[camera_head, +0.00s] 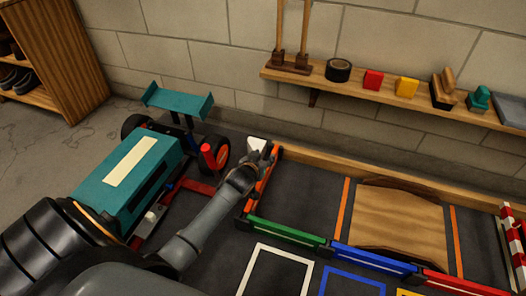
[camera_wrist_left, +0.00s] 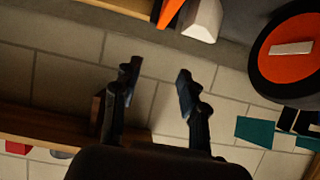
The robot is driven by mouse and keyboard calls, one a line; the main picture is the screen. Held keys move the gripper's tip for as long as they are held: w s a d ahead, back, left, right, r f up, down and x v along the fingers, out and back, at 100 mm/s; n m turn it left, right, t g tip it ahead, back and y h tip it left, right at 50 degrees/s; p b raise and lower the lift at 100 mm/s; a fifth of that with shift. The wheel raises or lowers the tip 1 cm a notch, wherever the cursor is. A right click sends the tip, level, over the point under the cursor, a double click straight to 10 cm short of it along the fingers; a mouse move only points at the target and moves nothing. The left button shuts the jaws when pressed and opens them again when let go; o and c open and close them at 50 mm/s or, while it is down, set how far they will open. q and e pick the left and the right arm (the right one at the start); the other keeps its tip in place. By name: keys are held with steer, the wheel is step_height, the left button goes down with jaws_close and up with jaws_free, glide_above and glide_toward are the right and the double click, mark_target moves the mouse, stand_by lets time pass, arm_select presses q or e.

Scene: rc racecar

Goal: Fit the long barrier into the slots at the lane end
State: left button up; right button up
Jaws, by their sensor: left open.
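My left gripper (camera_head: 256,164) is in the head view, close to the orange barrier (camera_head: 264,187) at the left side of the dark lane. In the left wrist view the two fingers (camera_wrist_left: 158,78) are apart with nothing between them. The orange barrier's end (camera_wrist_left: 170,12) shows at the top of that view, outside the fingers. A green barrier (camera_head: 287,233), a blue barrier (camera_head: 371,261) and a red barrier (camera_head: 455,284) stand in a row across the lane. I cannot tell which one is the long barrier. The slots cannot be made out. My right gripper is not visible.
A teal racecar (camera_head: 129,175) with a rear wing stands left of the lane, beside my arm. A white block (camera_head: 256,144) is near my left gripper. A wooden ramp (camera_head: 400,219) lies inside the lane. A wall shelf (camera_head: 366,85) holds tape and coloured blocks.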

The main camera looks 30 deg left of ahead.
arm_select(q)
steer(key=shift+r, duration=1.65)
